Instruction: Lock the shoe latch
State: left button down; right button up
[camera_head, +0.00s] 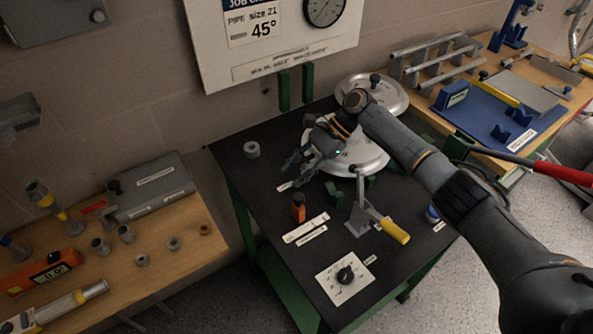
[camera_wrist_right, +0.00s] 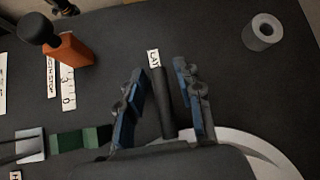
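My right gripper (camera_head: 304,164) reaches in over the far part of the black bench top, beside the round silver bender disc (camera_head: 362,160). In the right wrist view its two blue-padded fingers (camera_wrist_right: 158,80) are apart. A dark bar (camera_wrist_right: 163,105) lies between them, with visible gaps on both sides. It points at a white label (camera_wrist_right: 153,58) that seems to read "LATCH", so it looks like the shoe latch handle. In the head view the gripper and arm hide this bar. My left gripper is not in view.
An orange block with a black knob (camera_head: 298,207) and a green block (camera_head: 333,191) stand near the gripper. A lever with a yellow grip (camera_head: 395,231) stands to the right. A grey ring (camera_head: 252,149) sits at the bench's far left.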

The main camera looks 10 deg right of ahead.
jog(key=v, duration=1.2)
